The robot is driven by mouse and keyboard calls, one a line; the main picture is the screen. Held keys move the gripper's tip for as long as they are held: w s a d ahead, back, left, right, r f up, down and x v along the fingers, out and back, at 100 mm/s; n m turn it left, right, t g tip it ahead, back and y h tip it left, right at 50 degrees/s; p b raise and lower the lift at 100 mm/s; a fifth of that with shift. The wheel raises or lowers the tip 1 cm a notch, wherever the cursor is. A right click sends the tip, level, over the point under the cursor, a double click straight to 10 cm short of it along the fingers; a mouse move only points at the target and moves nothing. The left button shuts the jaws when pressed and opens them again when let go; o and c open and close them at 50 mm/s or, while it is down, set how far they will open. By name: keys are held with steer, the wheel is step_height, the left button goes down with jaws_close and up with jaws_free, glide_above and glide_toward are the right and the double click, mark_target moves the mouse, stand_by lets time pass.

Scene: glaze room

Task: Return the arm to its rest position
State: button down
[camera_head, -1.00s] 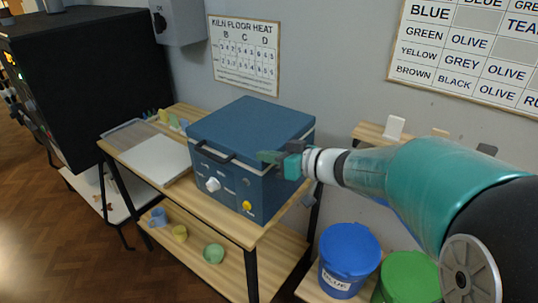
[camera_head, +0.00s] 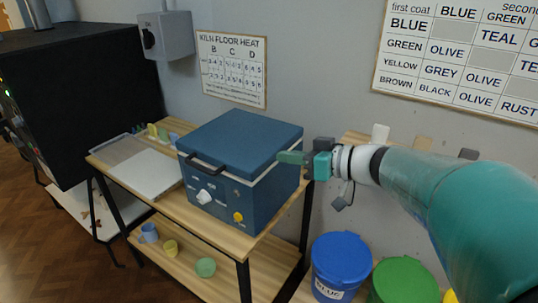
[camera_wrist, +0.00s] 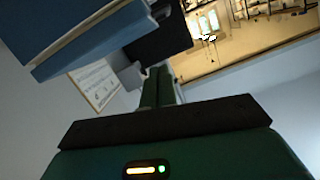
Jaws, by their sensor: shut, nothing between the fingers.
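My gripper (camera_head: 292,158) is in the middle of the head view, at the end of my teal arm. Its fingers point left and are shut with nothing between them. In the picture they overlap the right side of the blue kiln (camera_head: 240,165), whose lid is down; I cannot tell whether they touch it. In the wrist view the shut green fingers (camera_wrist: 158,88) point away from the camera, and a blue box edge, likely the kiln (camera_wrist: 90,35), fills the upper left.
The kiln stands on a wooden table (camera_head: 215,228) with a pale board (camera_head: 152,172) beside it. A lower shelf holds small cups (camera_head: 170,247). Blue (camera_head: 340,262) and green (camera_head: 405,283) buckets stand below my arm. A grey wall box (camera_head: 166,36) hangs behind.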

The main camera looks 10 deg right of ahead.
steer(key=s+a+f+m+g+h, duration=0.1)
steer(key=s+a+f+g+h, duration=0.15)
steer(key=s, duration=0.35)
steer(key=s+a+f+m+g+h, duration=0.1)
steer(key=s+a+f+g+h, duration=0.15)
steer(key=s+f, duration=0.2)
steer(key=s+d+f+m+h, duration=0.2)
steer(key=s+d+m+h, duration=0.2)
steer(key=s, duration=0.4)
steer(key=shift+d+m+h, duration=0.3)
steer(key=shift+m+h, duration=0.2)
steer(key=shift+h, duration=0.7)
